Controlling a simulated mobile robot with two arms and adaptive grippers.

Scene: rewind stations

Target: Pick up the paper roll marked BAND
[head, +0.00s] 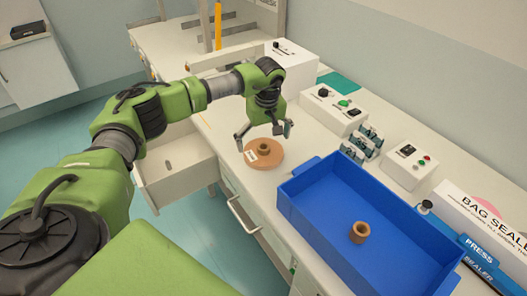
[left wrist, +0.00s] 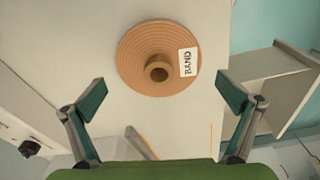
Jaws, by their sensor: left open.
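The brown paper roll (head: 269,158) lies flat on the white counter, with a small tube core standing up at its middle and a white label on its left side. In the left wrist view the roll (left wrist: 140,70) shows its label reading BAND. My left gripper (head: 262,132) is open and empty above the roll, with the roll ahead of and between the spread fingers (left wrist: 162,98) and apart from them. My right gripper is not in view.
A blue bin (head: 310,205) holding a small brown tube (head: 359,232) stands right of the roll. Control boxes (head: 335,110) and a bag sealer (head: 480,215) line the wall side. An open drawer (head: 178,180) juts out below the counter, left of the roll.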

